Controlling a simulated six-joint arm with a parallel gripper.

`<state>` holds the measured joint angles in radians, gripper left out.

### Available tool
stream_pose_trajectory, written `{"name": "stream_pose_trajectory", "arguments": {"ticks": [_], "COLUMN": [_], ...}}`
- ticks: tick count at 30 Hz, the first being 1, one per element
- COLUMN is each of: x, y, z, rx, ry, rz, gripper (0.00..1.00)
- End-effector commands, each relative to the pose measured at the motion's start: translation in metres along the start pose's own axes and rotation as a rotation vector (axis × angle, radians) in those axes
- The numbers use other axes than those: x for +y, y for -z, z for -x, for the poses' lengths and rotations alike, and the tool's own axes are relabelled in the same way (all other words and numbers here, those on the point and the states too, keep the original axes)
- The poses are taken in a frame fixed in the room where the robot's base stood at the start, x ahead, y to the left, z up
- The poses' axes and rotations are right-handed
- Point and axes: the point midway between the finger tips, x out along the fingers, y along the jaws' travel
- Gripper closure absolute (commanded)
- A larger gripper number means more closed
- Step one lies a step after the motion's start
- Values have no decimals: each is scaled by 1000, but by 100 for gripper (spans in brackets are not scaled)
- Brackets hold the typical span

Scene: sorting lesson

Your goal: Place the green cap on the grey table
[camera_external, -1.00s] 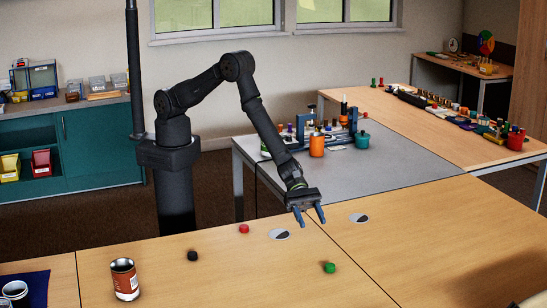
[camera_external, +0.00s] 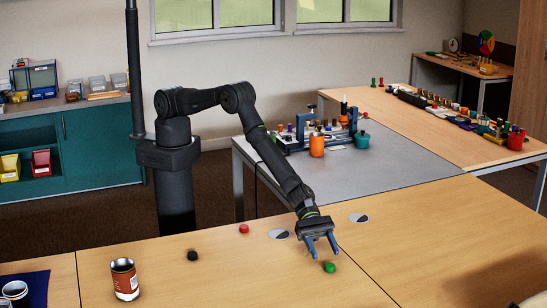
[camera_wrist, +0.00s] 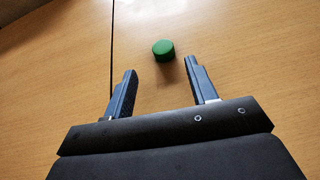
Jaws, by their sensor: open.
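The green cap (camera_external: 330,267) lies on the light wooden table, right of centre. In the wrist view the green cap (camera_wrist: 163,49) sits just beyond the fingertips, nearer the right finger. My gripper (camera_external: 324,254) is open and empty, pointing down close to the cap. In the wrist view my gripper (camera_wrist: 161,68) shows its two blue-grey fingers spread apart with nothing between them. The grey table (camera_external: 400,159) stands behind the wooden table, with a clear stretch on its front right.
A red cap (camera_external: 244,228), a black cap (camera_external: 193,255) and an open can (camera_external: 124,280) stand to the left on the wooden table.

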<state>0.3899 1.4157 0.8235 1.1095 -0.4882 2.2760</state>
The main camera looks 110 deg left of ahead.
Motion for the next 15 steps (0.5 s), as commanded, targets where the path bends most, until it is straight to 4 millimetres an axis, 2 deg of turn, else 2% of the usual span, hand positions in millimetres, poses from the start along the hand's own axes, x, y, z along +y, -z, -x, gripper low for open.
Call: {"name": "stream_pose_trajectory", "arguments": {"ticks": [6, 15], "x": [-6, -6], "y": [-5, -6], "z": [-27, -44], "rx": [-1, -1], "ry": [2, 0], "rz": [-3, -2], "gripper": [48, 48]}}
